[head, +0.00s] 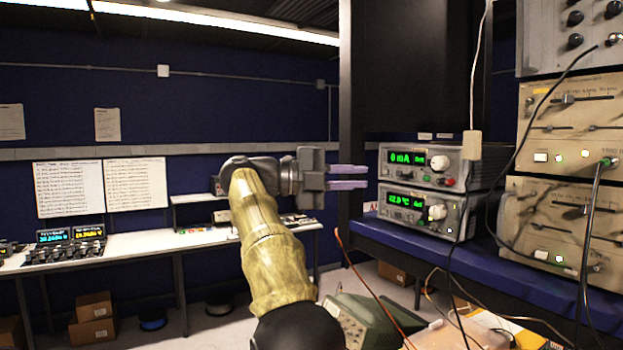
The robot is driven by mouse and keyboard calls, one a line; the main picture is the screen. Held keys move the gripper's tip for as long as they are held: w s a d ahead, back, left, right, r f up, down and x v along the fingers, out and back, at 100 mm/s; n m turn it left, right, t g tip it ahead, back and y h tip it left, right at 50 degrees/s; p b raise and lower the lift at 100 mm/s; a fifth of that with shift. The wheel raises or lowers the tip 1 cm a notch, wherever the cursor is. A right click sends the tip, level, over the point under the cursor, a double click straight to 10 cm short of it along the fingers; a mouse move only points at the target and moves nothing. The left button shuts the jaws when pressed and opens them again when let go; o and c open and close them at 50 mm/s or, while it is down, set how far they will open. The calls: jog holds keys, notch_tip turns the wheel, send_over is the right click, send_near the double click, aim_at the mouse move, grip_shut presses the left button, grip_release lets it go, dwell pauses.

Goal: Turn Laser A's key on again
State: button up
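Two grey instrument boxes are stacked on the blue shelf. The upper box (419,166) shows a green "0 mA" readout, a white knob (440,162) and a small red part at its lower right. The lower box (417,207) shows a green temperature readout and another white knob (437,212). I cannot make out a key or a legible Laser A label. My gripper (366,177) points right, just left of the upper box's front. Its two purple-grey fingers are apart with an empty gap between them. They appear clear of the box, though depth is hard to judge.
A black upright post (351,120) stands behind my gripper. Cream rack units (566,128) with sliders and cables fill the right. A white cable hangs before the upper box's right end. A green instrument (373,318) and loose wires lie below. A white bench (140,244) stands at left.

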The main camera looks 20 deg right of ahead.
jog(key=p+v, duration=0.1)
jog(key=v, duration=0.7)
jog(key=shift+p, duration=0.35)
jog(key=shift+r, duration=0.1)
